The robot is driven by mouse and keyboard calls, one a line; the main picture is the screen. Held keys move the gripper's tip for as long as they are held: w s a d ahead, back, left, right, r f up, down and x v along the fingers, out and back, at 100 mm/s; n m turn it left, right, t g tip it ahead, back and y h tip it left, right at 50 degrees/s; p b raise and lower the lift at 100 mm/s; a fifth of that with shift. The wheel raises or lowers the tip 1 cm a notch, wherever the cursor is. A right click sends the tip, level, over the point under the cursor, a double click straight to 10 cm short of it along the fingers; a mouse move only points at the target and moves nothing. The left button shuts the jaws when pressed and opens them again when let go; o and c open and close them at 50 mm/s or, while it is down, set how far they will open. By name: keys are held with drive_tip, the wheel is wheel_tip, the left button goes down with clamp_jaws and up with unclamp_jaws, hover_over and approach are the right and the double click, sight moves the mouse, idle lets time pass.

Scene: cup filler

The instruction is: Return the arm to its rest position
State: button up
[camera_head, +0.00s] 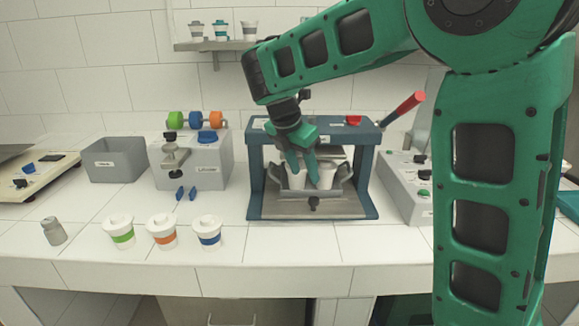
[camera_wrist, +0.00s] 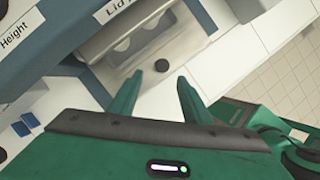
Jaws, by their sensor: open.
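My green arm reaches from the right of the head view to the lid machine, a blue-grey frame (camera_head: 256,190) with a metal tray. My gripper (camera_head: 302,172) points down in front of the machine's opening, with its fingers apart. White cups (camera_head: 326,176) show behind and beside the fingers; contact cannot be told there. In the wrist view my gripper (camera_wrist: 159,82) is open with nothing between the fingertips. Ahead of it are the lid machine's metal plate (camera_wrist: 185,45) and a dark round knob (camera_wrist: 162,66).
Three lidded cups with green (camera_head: 120,236), orange (camera_head: 164,236) and blue (camera_head: 208,238) bands stand on the counter at front left. A grey shaker (camera_head: 54,232), grey bin (camera_head: 114,163) and grey machine (camera_head: 205,165) are left. A control box (camera_head: 404,188) and red-handled lever (camera_head: 404,106) are right.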

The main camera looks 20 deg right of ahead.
drive_tip(key=s+d+f+m+g+y, duration=0.2)
drive_tip(key=s+d+f+m, duration=0.1)
drive_tip(key=s+d+m, duration=1.2)
drive_tip(key=s+f+m+y, duration=0.1)
drive_tip(key=s+f+m, duration=0.1)
drive_tip(key=s+m, duration=0.5)
drive_tip(key=s+f+m+y, duration=0.1)
drive_tip(key=s+f+m, duration=0.1)
drive_tip(key=s+m, duration=0.5)
drive_tip(key=s, duration=0.5)
drive_tip(key=shift+f+m, duration=0.2)
drive_tip(key=shift+m, duration=0.2)
drive_tip(key=shift+w, duration=0.15)
drive_tip(key=shift+w+f, duration=0.25)
drive_tip(key=shift+w, duration=0.25)
